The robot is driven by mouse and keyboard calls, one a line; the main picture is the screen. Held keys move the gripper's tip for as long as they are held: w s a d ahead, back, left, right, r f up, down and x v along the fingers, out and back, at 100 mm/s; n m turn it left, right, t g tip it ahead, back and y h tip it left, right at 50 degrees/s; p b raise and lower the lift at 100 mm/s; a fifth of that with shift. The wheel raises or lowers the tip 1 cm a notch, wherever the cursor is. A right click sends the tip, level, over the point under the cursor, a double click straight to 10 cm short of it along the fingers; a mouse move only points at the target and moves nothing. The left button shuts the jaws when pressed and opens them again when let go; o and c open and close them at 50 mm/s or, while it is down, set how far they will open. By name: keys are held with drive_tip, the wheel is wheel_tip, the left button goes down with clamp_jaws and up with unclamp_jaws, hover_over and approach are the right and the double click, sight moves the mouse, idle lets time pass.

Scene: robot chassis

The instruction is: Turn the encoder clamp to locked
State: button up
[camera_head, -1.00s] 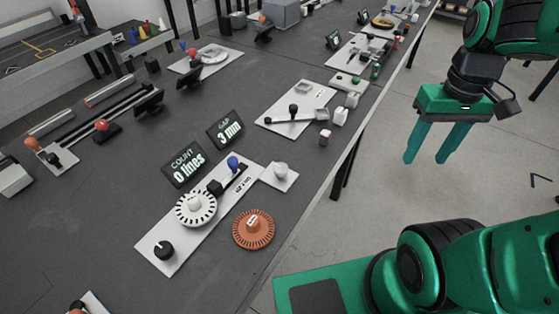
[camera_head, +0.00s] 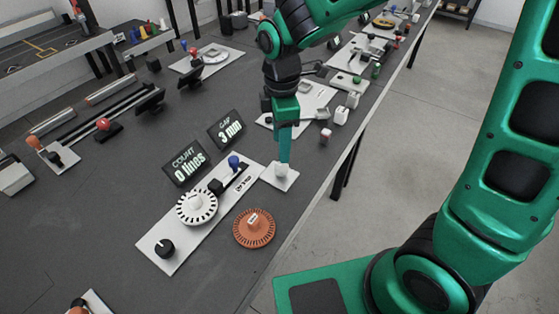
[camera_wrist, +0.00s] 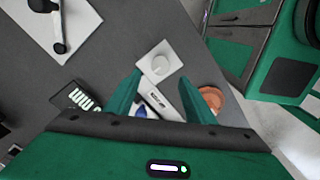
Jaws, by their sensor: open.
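The encoder station is a long white plate (camera_head: 178,238) with a slotted white disc (camera_head: 196,208), a black knob (camera_head: 164,248) at its near end and a slide with a blue-topped post (camera_head: 233,162) at its far end. A small white plate (camera_head: 290,183) with a round white knob (camera_head: 281,171) adjoins that far end. No readable label shows which part is the clamp. My gripper (camera_head: 284,158) points down just above the white knob. In the wrist view its open fingers (camera_wrist: 160,80) are apart, with the white knob (camera_wrist: 161,64) ahead of the gap, not gripped.
Displays read "COUNT 0 lines" (camera_head: 186,163) and "GAP 3 mm" (camera_head: 226,130) behind the plate. An orange slotted disc (camera_head: 254,229) lies on the dark table near its right edge.

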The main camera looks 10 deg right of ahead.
sight(281, 166)
wheel_tip(281, 166, down, 8)
drive_tip(key=shift+d+r, duration=0.1)
idle(0.4)
drive_tip(key=c, duration=1.1)
